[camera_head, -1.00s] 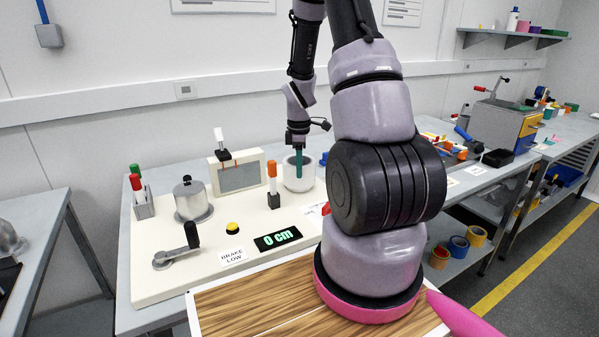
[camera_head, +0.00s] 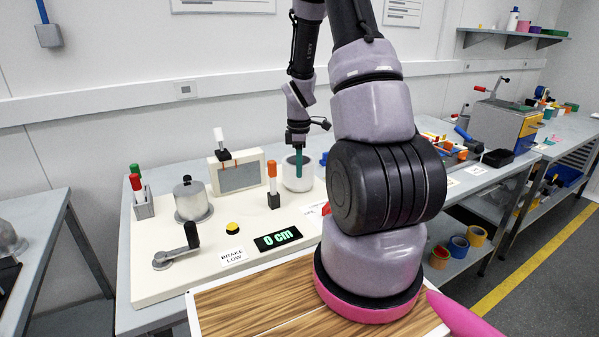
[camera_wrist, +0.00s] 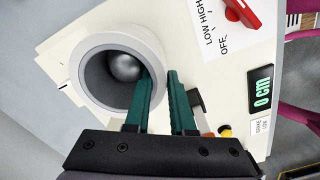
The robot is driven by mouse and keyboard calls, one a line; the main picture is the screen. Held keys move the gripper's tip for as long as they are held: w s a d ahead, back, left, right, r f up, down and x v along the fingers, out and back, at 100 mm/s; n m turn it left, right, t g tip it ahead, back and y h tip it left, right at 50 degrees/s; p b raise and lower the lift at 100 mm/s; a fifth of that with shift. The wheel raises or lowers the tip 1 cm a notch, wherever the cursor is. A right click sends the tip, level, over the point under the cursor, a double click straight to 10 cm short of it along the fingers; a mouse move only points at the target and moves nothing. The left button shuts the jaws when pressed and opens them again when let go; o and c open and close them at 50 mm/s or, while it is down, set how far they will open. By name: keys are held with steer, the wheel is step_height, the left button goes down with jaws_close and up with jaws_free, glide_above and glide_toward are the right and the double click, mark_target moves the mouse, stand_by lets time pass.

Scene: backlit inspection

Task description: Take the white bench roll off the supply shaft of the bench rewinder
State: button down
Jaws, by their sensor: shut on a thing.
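The white bench roll (camera_head: 293,183) is a thick-walled white cylinder standing upright at the back right of the cream rewinder deck (camera_head: 170,282). In the wrist view its open top shows as a pale ring (camera_wrist: 84,92). A rounded metallic end, apparently the supply shaft (camera_wrist: 124,66), shows inside the ring, so the roll is around it. My gripper (camera_wrist: 160,85) has green fingers and is shut on the roll's wall, one finger inside the hole and one outside. The roll's foot is hard to make out, so I cannot tell whether it touches the deck.
A metal drum (camera_head: 191,203) stands on the left of the deck, with a crank (camera_head: 177,253) in front. An orange-capped marker (camera_head: 272,178) stands close left of the roll. The display (camera_head: 278,239) reads 0 cm. A red switch lever (camera_wrist: 240,12) is near the roll.

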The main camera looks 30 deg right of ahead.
steer(key=shift+r, duration=3.75)
